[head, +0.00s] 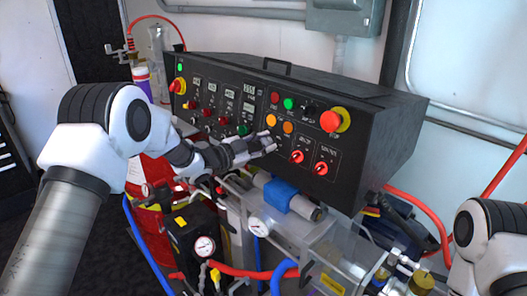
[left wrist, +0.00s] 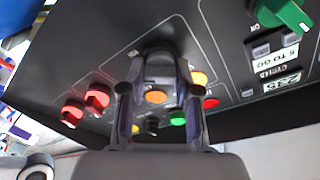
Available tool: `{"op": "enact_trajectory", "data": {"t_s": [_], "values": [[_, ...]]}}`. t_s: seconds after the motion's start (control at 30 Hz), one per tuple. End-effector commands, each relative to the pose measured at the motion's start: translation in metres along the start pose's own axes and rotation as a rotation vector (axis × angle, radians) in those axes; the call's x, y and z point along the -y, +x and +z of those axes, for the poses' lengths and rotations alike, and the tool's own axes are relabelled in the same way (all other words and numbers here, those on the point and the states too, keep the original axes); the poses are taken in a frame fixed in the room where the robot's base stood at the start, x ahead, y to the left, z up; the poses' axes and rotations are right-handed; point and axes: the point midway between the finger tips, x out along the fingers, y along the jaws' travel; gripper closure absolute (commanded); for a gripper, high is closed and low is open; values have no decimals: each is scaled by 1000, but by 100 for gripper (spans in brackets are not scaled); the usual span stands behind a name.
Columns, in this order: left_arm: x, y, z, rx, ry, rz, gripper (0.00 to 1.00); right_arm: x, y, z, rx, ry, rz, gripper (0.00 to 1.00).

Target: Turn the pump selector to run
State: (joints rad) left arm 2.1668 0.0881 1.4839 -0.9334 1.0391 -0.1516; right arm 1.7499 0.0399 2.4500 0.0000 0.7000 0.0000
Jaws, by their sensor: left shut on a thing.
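The black control panel (head: 345,145) faces me in the head view, with knobs, buttons and small labels. My left gripper (head: 268,143) is at its lower middle, left of two red knobs (head: 297,156) and below two orange buttons (head: 287,127). In the left wrist view, the fingers of my left gripper (left wrist: 158,90) are shut on a dark knob (left wrist: 158,68), apparently the pump selector. An orange button (left wrist: 157,97) shows between the fingers. The fingers partly hide the knob, and I cannot read its label or setting. My right gripper is out of view.
A red emergency button (head: 330,121) sits upper right on the panel. Below the panel are pipes, a blue fitting (head: 281,195), gauges (head: 204,246) and hoses. My right arm is at the lower right.

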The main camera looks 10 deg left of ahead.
Motion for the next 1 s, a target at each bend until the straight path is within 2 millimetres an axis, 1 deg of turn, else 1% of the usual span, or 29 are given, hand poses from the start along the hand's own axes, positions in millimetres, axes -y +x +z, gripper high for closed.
{"op": "enact_trajectory", "data": {"t_s": [0.03,0.23,0.4,0.77,0.8,0.87,1.0], "values": [[-2,0,3,2,26,5,100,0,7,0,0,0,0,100],[-2,0,2,2,104,21,100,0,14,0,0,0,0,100],[-1,0,1,3,133,26,100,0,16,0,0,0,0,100],[-1,0,1,2,139,27,100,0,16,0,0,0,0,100],[-1,0,1,2,139,27,65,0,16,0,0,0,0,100],[-1,0,1,2,138,27,44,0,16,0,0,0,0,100],[-1,0,0,2,138,26,43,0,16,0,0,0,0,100]]}}
